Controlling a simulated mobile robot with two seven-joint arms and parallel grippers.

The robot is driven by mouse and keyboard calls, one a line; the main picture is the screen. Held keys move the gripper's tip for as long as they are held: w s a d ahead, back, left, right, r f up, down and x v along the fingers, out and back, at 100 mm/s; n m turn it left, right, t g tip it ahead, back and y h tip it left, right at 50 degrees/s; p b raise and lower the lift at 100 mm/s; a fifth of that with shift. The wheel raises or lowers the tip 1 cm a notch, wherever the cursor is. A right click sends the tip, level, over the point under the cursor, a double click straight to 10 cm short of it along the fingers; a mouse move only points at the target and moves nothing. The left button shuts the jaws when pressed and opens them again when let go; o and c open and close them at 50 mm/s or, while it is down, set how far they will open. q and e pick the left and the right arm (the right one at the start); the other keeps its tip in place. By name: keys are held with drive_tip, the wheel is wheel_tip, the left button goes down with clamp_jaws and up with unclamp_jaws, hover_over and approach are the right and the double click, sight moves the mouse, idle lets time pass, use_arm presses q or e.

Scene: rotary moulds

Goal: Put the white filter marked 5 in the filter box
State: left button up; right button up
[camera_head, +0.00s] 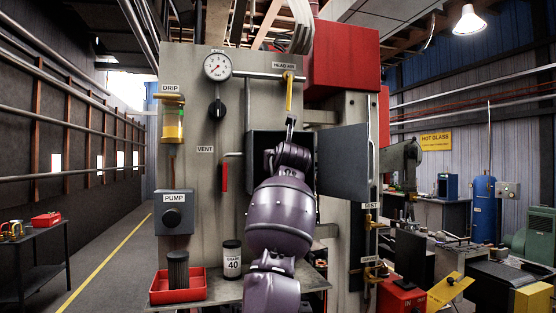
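No white filter marked 5 shows; my arm hides part of the scene. The box (262,142) in the grey panel is open, its grey door (344,160) swung out to the right. Its inside is mostly hidden behind my purple arm. The arm rises from the bottom middle, seemingly my left one. Its small dark gripper (290,123) is at the box's top edge, just under the yellow lever (288,92) below the HEAD AIR label. I cannot tell whether it touches the lever or how its fingers stand. My other gripper is out of view.
A dark ribbed filter (178,270) stands in a red tray (162,298) on the shelf. A canister marked 40 (232,260) stands beside it. A red-handled lever (224,177) is left of the box. The open door takes up room on the right.

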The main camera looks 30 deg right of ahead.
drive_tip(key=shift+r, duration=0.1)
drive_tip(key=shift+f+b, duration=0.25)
drive_tip(key=shift+b, duration=0.05)
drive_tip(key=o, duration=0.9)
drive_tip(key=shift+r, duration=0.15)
